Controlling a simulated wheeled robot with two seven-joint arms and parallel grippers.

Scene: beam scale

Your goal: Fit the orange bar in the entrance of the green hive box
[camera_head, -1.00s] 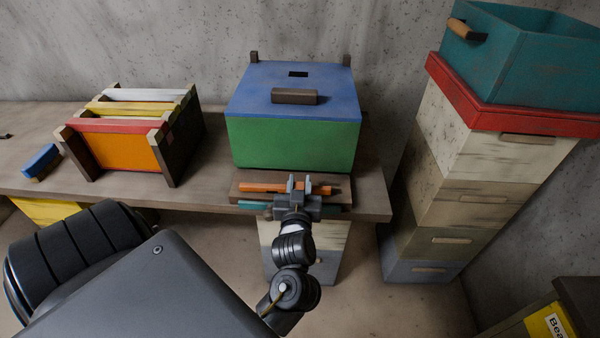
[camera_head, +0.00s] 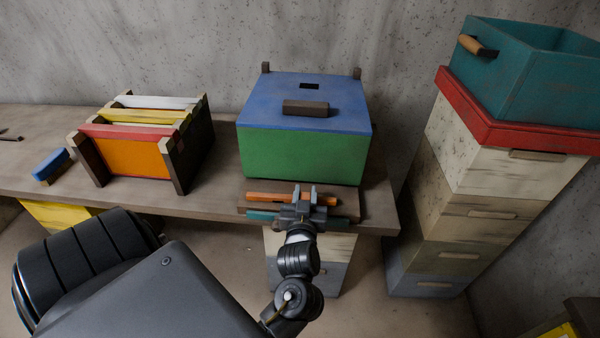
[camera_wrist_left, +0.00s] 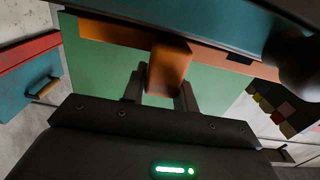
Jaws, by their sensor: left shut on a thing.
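The orange bar (camera_head: 267,198) lies level, its length along the front of the green hive box (camera_head: 300,155), low and just in front of it. My left gripper (camera_head: 305,191) is shut on it near its middle. In the left wrist view, the fingers (camera_wrist_left: 160,88) hold an orange block that stands out from the bar (camera_wrist_left: 115,34). A small dark patch shows on the bar's edge, right of the block. The green front (camera_wrist_left: 95,65) fills the background. The entrance is hidden in the head view, and I cannot tell whether the bar touches it. My right gripper is out of view.
The hive box has a blue lid (camera_head: 345,92) with a dark block. A wooden ledge (camera_head: 348,206) projects below its front. Stacked boxes (camera_head: 455,235) rise to the right.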

